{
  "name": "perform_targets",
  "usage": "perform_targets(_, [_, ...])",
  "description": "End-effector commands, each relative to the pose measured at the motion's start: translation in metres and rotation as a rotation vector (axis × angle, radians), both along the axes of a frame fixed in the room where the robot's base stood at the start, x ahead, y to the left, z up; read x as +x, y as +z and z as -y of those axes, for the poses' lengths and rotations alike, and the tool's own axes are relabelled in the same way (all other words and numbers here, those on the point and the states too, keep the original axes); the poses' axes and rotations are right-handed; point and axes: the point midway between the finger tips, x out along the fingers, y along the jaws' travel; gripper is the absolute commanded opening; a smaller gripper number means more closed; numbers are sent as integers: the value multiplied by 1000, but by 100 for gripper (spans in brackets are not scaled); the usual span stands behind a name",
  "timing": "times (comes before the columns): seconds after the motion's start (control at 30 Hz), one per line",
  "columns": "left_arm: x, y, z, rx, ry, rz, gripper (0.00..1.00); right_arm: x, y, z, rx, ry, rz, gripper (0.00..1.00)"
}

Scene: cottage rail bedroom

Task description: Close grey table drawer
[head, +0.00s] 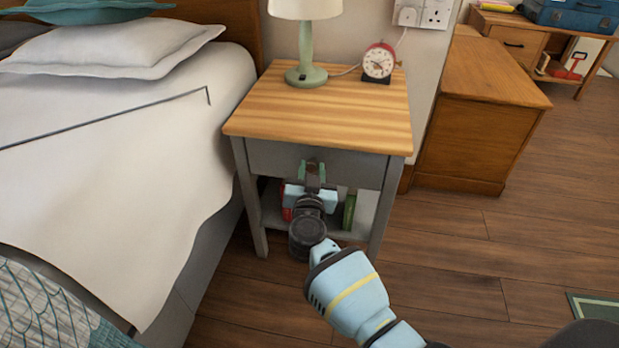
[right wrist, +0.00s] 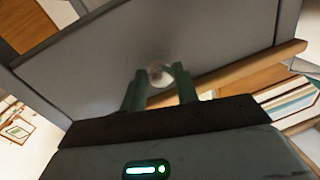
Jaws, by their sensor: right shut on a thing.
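The grey table (head: 248,198) has a striped wooden top (head: 330,113) and stands beside the bed. Its drawer front (head: 272,156) sits just under the top and looks about flush with the frame; any small gap is hard to see. My right gripper (head: 312,170) is at the middle of the drawer front, shut on the round knob. In the right wrist view the green fingers (right wrist: 160,88) stand on either side of the pale knob (right wrist: 160,74), against the grey drawer front (right wrist: 215,45). The head view hides the knob. My left gripper is not in view.
A lamp (head: 306,40) and a red alarm clock (head: 379,62) stand on the table. A lower shelf holds a green item (head: 349,210) and a red one. The bed (head: 130,170) is close on the left, a wooden cabinet (head: 480,125) on the right. Floor in front is clear.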

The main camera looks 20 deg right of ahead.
Motion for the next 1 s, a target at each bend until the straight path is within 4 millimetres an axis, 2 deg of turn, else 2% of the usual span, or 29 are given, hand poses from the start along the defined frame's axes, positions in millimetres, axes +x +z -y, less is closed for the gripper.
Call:
perform_targets(0.1, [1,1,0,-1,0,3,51,6,0,2,1,4,-1,0])
perform_targets(0.37, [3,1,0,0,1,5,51,7,2,4,2,5,2,0])
perform_targets(0.4, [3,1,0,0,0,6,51,8,2,4,2,5,3,31])
perform_targets(0.57, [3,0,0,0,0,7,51,7,1,4,2,3,1,51])
perform_targets(0.87, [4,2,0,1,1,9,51,5,1,3,2,3,-1,51])
perform_targets(1.0, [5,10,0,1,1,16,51,-8,2,-3,2,3,-2,51])
